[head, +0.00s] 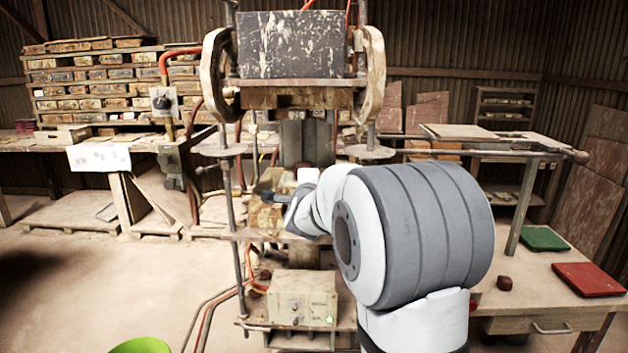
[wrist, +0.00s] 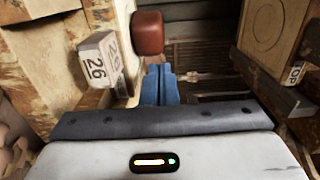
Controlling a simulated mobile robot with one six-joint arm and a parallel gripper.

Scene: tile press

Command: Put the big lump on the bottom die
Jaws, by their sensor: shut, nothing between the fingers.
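A reddish-brown lump (wrist: 147,33) shows in the wrist view just beyond my fingertips, beside a worn pale block surface. I cannot tell whether this is the big lump, or whether it rests on the bottom die. My gripper (wrist: 158,72) has its blue fingers shut with nothing between them. In the head view my gripper is inside the press, at the level of the worn yellowish block (head: 262,215), and my arm hides much of that area. Another dark reddish lump (head: 504,283) sits on the right-hand table, apart from my gripper.
The press's upper block (head: 292,45) hangs above. A green tray (head: 543,238) and a red tray (head: 590,279) lie on the right table. A control box (head: 302,298) is below the press bed.

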